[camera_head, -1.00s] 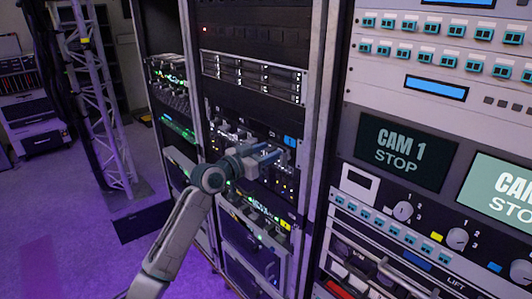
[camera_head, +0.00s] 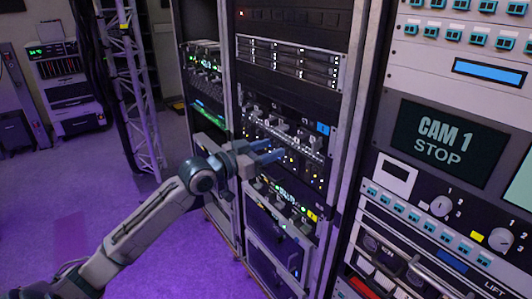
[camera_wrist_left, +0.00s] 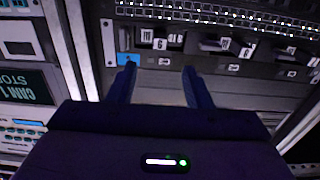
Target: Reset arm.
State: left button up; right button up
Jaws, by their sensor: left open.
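My left gripper (camera_head: 268,152) is in front of the middle rack in the head view, its arm coming in from the lower left. In the left wrist view its two dark blue fingers (camera_wrist_left: 160,88) are apart with nothing between them. They point at a rack panel (camera_wrist_left: 225,75) that carries several small numbered tags and a blue tag (camera_wrist_left: 128,59). I cannot tell whether the fingertips touch the panel. My right gripper is not in view.
A control rack with a CAM 1 STOP screen (camera_head: 448,138) stands close on the right. A lattice truss (camera_head: 130,90) with dark cables stands at the left. A grey cabinet (camera_head: 70,85) is at the back left. Purple floor (camera_head: 70,190) is open at the left.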

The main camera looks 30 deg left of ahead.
pick_arm(q)
jog(key=shift+s+a, duration=0.1)
jog(key=shift+s, duration=0.15)
dwell(0.3)
